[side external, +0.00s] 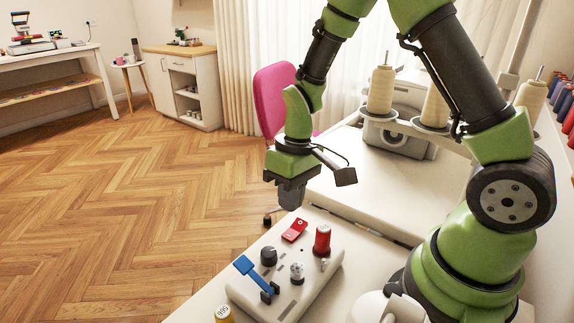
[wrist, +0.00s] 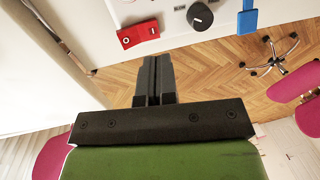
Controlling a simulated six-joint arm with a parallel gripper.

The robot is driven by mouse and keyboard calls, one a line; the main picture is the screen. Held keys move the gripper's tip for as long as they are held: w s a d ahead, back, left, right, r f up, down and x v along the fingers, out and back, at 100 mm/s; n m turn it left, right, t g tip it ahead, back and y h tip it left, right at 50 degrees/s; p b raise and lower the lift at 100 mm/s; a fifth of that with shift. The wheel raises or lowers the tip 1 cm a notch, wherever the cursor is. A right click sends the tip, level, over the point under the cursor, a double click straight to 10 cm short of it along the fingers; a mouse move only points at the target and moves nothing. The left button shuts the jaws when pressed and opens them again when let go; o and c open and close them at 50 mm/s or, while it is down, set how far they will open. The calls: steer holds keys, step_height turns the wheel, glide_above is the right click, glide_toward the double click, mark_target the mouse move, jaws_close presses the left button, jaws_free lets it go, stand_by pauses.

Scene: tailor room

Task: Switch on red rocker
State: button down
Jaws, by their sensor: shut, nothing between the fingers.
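The red rocker (side external: 295,230) sits at the far end of a pale control box (side external: 325,285). It also shows in the wrist view (wrist: 137,34), with a white ring mark at its left end and a small pale mark at its right end. Which end is pressed down I cannot tell. My gripper (side external: 291,207) points down and is above and apart from the rocker in the side view. In the wrist view my gripper (wrist: 153,60) has its dark fingers together and empty, with their tips just below the rocker in the picture.
A black knob (side external: 268,256), a blue lever (side external: 245,267), a small metal switch (side external: 297,272) and a red spool-like part (side external: 322,240) stand on the same box. A white table (side external: 390,195) and a sewing machine with thread cones (side external: 381,90) lie behind. A pink chair (side external: 272,95) stands beyond.

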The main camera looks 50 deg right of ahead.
step_height(320, 180, up, 8)
steer(key=a, duration=0.1)
steer(key=shift+a+r, duration=0.2)
steer(key=shift+r, duration=0.1)
steer(key=s+r+m+t, duration=0.4)
steer(key=s+r+t, duration=0.3)
steer(key=s+r, duration=0.4)
steer(key=shift+s+a+r, duration=0.2)
steer(key=shift+s, duration=0.95)
